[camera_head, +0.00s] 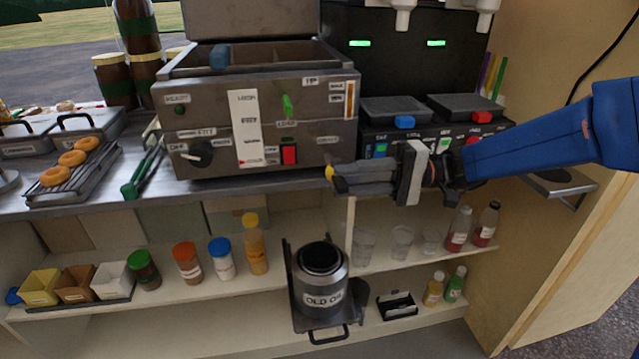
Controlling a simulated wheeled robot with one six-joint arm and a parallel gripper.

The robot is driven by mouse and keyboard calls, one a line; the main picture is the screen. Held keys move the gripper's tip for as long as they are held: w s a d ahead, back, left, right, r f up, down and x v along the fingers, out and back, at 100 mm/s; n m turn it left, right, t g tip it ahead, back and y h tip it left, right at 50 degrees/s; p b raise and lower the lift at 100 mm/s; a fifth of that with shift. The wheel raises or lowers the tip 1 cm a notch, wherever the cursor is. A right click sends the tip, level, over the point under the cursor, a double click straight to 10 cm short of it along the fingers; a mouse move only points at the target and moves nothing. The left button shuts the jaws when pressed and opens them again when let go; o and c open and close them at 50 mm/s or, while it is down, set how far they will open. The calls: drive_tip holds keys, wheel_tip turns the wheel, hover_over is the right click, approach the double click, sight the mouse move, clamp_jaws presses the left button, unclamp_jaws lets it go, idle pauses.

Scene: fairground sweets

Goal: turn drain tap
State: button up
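A grey metal fryer (215,110) with labels, a black knob (197,154) and a red switch (289,154) stands on the counter. A small yellow piece (329,173), which looks like the drain tap's handle, shows at the fryer's lower right corner. My gripper (338,179) reaches in from the right, its fingertips at this yellow piece. The fingers hide most of the tap, and I cannot tell whether they are closed on it or only beside it. A metal can labelled "OLD OIL" (322,299) stands upright below, on a dark pull-out tray (328,323).
Black scales-like units (395,108) stand right of the fryer, behind my arm. Green tongs (140,174) and a rack of doughnuts (75,183) lie to the left. Shelves below hold jars, sauce bottles, clear cups (364,246) and small tubs (40,287).

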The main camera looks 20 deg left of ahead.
sight(334, 182)
drive_tip(key=shift+x, duration=3.05)
clamp_jaws()
